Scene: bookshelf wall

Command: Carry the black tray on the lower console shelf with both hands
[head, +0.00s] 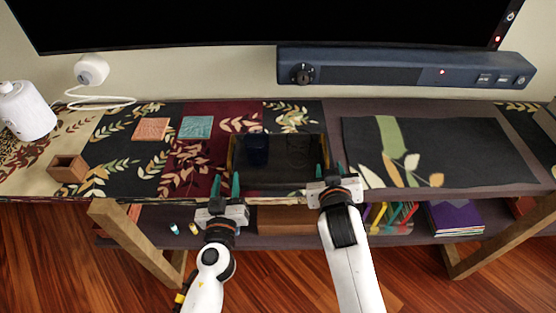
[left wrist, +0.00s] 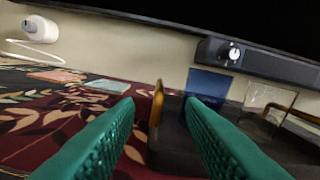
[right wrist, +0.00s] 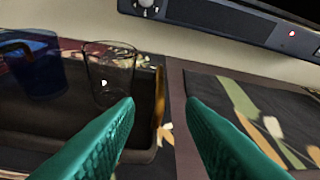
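The black tray (head: 283,186) lies on top of the console, near its front edge, with gold handles at its left and right ends. It holds a dark blue cup (head: 256,150) and a clear glass (head: 298,146). My left gripper (head: 226,184) is open at the tray's front left corner. In the left wrist view, the left handle (left wrist: 156,108) shows between its fingers. My right gripper (head: 331,172) is open at the tray's right end. In the right wrist view, the right handle (right wrist: 158,98) shows between its fingers. I cannot tell whether any finger touches the tray.
A soundbar (head: 400,69) stands behind the tray below the screen. Coasters (head: 152,129), a small wooden box (head: 68,168) and a white device (head: 27,110) are to the left. A dark leaf-patterned mat (head: 440,150) lies right. The lower shelf holds books (head: 455,215).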

